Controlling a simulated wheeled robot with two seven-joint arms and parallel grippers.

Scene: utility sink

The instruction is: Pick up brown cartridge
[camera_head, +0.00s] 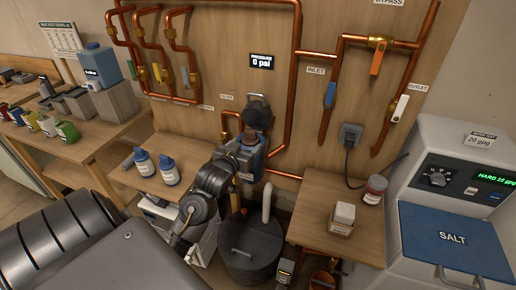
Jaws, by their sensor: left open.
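My left arm comes in from the lower left and reaches up to the pipe board. My left gripper (240,158) is at its end, small and partly hidden by its own wrist, just below a dark filter head (257,112). It is open. A small brown piece (248,138) shows right at the gripper, under the filter head. It may be the brown cartridge, but I cannot tell whether it lies between the fingers or behind them. My right gripper is not in view.
Two blue-capped bottles (169,170) stand on the left wooden shelf. A dark lidded bucket (250,247) is below the gripper. The right wooden table (315,232) holds a small white block and a jar (375,189). The softener with a blue SALT lid (452,238) stands at right. Copper pipes cross the board.

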